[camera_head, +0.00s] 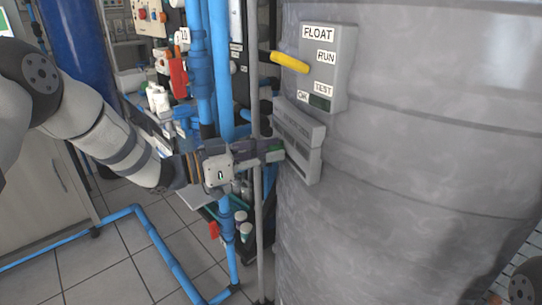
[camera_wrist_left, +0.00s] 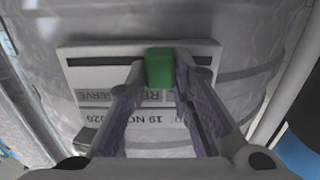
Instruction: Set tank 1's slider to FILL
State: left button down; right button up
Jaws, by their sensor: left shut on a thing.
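The slider panel (camera_head: 299,140) is a grey box on the side of the large grey tank (camera_head: 420,150). In the left wrist view the panel (camera_wrist_left: 72,75) shows a dark slot running across it, with a green slider knob (camera_wrist_left: 160,68) a little right of the slot's middle. My left gripper (camera_head: 275,151) is at the panel, its fingers shut on the green knob; the fingertips also show in the left wrist view (camera_wrist_left: 161,75). Labels below the slot appear upside down and are partly covered by the fingers. No FILL marking is legible. My right gripper is not in view.
A float box (camera_head: 333,70) with a yellow lever (camera_head: 289,62) is mounted above the panel. Blue vertical pipes (camera_head: 221,75) and a thin grey pole (camera_head: 257,220) stand close by my left gripper. A blue pipe (camera_head: 150,235) runs along the tiled floor.

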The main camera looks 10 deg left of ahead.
pick_arm(q)
jog(key=shift+s, duration=0.1)
jog(key=c, duration=1.4)
grip_release()
